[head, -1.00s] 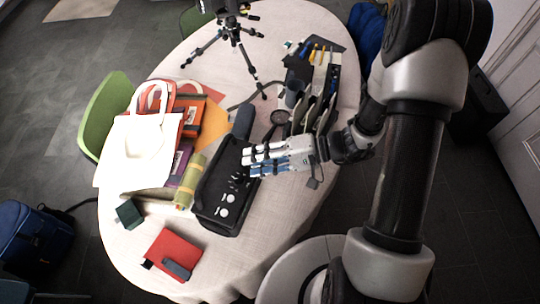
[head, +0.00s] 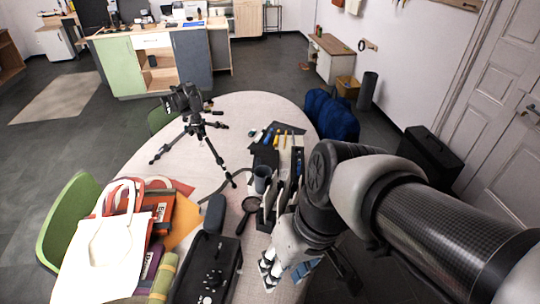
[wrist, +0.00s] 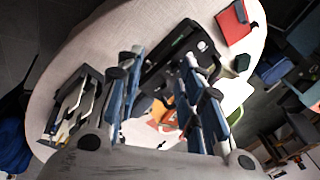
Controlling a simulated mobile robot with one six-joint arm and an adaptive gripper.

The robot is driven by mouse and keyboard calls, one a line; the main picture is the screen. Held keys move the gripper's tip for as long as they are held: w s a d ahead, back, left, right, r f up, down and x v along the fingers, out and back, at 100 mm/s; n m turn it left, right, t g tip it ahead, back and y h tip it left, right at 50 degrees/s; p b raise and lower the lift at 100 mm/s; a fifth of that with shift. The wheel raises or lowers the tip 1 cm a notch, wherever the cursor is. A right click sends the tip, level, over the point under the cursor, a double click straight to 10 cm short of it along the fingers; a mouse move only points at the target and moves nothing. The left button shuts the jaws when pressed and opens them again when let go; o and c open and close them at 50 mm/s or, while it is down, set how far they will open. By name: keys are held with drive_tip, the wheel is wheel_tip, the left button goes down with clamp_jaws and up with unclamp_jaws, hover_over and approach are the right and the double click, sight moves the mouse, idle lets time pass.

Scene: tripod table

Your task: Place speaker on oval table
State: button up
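The oval table (head: 245,107) has a pale cloth and many things on it. A long black device with round knobs (head: 208,262), which may be the speaker, lies on its near part; it also shows in the wrist view (wrist: 172,50), beyond my fingers. My gripper (head: 270,271) is over the table's near right part, to the right of this device. In the wrist view my gripper (wrist: 160,62) has its blue fingers spread wide, with nothing held between them. I cannot tell the height of the fingertips above the table.
A black tripod (head: 196,128), pale tote bag (head: 103,250), magnifying glass (head: 247,207) and tool tray (head: 277,138) crowd the table. A green chair (head: 68,215) is at left. A black box (head: 431,150) stands on the floor at right. Some bare cloth shows at the far end.

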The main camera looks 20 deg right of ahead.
drive_tip(key=d+r+m+t+h, duration=0.1)
drive_tip(key=d+r+t+h, duration=0.1)
drive_tip(key=d+r+t, duration=0.1)
drive_tip(key=shift+s+d+r+t+h, duration=0.3)
drive_tip(key=shift+d+r, duration=0.3)
drive_tip(key=shift+r, duration=0.1)
